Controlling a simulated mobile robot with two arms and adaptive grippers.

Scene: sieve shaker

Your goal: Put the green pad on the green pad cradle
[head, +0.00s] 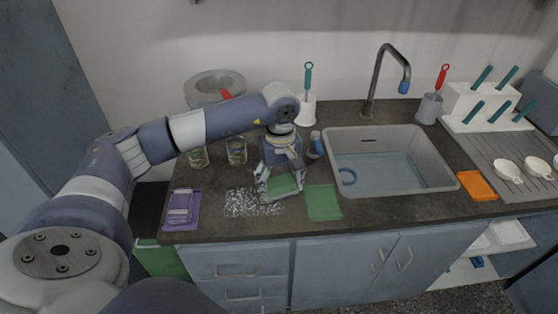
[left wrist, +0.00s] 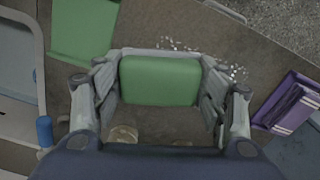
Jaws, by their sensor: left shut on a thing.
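The green pad (left wrist: 160,80) is between the fingers of my left gripper (head: 278,192). In the left wrist view the fingers of my left gripper (left wrist: 160,92) close on its two sides. In the head view the pad (head: 282,184) is partly hidden by the fingers, low over the counter; I cannot tell whether it touches. A flat green square (head: 323,203), which looks like the green pad cradle, lies on the counter just right of the gripper. It also shows at the upper left of the left wrist view (left wrist: 82,28). My right gripper is not in view.
White granules (head: 250,203) lie scattered left of the gripper. A purple holder (head: 181,210) is further left, an orange mat (head: 477,186) far right. The sink (head: 440,184) is right of the green square. Glass jars (head: 236,152) and a blue-capped bottle (head: 316,146) stand behind.

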